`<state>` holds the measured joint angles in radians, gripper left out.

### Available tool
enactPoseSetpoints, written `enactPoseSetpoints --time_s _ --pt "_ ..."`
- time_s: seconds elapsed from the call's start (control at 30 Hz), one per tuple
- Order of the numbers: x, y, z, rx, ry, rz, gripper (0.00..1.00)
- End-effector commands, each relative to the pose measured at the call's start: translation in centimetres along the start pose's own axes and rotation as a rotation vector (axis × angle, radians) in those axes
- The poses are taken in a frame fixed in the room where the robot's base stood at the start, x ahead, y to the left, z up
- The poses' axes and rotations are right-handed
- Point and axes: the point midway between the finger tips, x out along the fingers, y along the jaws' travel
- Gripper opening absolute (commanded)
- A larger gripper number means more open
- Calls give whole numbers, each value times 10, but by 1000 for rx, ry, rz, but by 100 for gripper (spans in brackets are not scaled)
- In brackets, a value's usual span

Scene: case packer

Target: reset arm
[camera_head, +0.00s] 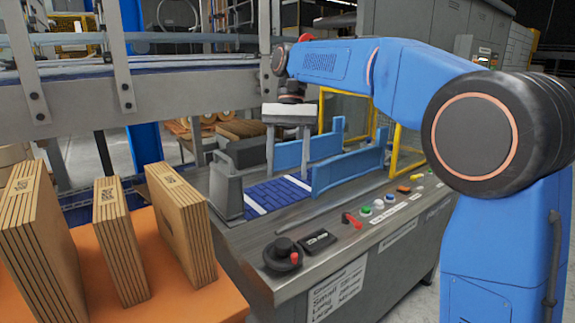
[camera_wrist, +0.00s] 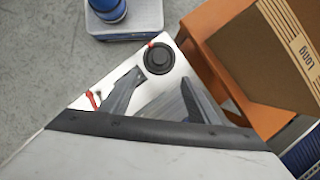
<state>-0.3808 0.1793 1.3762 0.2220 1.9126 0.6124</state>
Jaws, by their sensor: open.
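My gripper (camera_head: 288,168) hangs from my blue arm over the case packer's worktop (camera_head: 240,239). In the head view, its two grey fingers point down and stand apart, with nothing seen between them. In the wrist view, the fingers of my gripper (camera_wrist: 162,80) are also spread and empty. Beyond them lies the panel with a round black knob (camera_wrist: 157,58). The arm reaches in from the right of the head view, bent at the large dark joint. Whether the fingertips touch anything cannot be told; they appear clear of the worktop.
Stacks of flat cardboard (camera_head: 183,225) stand on an orange table (camera_head: 165,279) at the left. Blue guide walls (camera_head: 347,172) and a yellow guard frame (camera_head: 408,152) stand close to my gripper. Buttons and the black knob (camera_head: 283,252) line the front panel. A conveyor (camera_head: 170,90) runs behind.

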Motion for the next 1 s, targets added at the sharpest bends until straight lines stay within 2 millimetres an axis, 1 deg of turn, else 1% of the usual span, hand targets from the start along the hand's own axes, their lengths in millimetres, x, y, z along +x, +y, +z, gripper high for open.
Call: enactPoseSetpoints --time_s 0.33,0.47,0.57,0.67,0.87,1.0 --pt "0 2 1 0 3 -2 55" --pt "2 16 6 -3 28 -16 55" --pt "8 37 14 -11 68 -36 55" --pt "18 62 23 -22 120 -57 55" --pt "43 111 41 -44 227 -87 55" --pt "65 143 54 -61 303 -100 55"
